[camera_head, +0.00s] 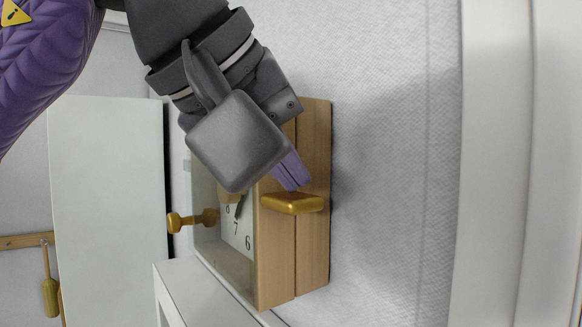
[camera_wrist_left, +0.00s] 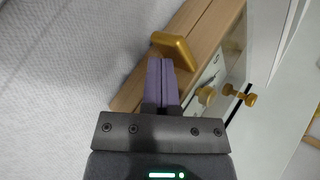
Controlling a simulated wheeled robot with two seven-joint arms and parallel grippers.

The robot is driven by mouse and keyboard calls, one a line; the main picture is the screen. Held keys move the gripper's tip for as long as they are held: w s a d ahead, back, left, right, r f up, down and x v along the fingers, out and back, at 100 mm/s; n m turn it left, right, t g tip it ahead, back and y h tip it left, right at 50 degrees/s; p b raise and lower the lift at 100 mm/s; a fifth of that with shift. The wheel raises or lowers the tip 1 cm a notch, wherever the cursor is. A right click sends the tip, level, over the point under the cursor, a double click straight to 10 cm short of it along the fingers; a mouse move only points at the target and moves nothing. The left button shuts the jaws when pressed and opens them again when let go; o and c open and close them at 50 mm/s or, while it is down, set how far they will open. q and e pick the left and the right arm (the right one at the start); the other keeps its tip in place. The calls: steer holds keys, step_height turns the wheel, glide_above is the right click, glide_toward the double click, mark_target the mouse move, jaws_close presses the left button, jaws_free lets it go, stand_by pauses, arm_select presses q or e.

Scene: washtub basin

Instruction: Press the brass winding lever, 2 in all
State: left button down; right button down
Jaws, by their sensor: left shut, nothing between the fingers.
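The brass winding lever (camera_head: 293,203) sticks out from the side of a wooden clock case (camera_head: 313,250). It also shows in the left wrist view (camera_wrist_left: 175,50), just past my fingertips. My left gripper (camera_head: 296,186) is shut and empty, its purple fingers together. Its tips are right at the lever in the head view; I cannot tell whether they touch it. The clock's white dial (camera_head: 237,228) shows the numerals 6 and 7, and my gripper body hides much of the rest. My right gripper is not in view.
A brass knob (camera_head: 175,222) stands out from the clock's front. A pale panel (camera_head: 108,210) is at the left, and a brass-coloured utensil (camera_head: 50,297) hangs from a wooden rail. The textured grey surface (camera_head: 395,200) right of the clock is clear.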

mark_target(287, 196)
arm_select(q)
steer(key=shift+f+b, duration=0.9)
steer(key=shift+f, duration=0.3)
stand_by(0.7)
stand_by(0.4)
step_height(287, 196, up, 4)
steer(key=p, duration=0.4)
steer(key=shift+r, duration=0.15)
steer(key=shift+w+r+p, duration=0.3)
steer(key=shift+r+p, duration=0.35)
steer(key=shift+p, duration=0.35)
steer(key=shift+s+r+p, duration=0.1)
steer(key=shift+r+p, duration=0.15)
steer(key=shift+p, duration=0.05)
steer(key=shift+r, duration=2.45)
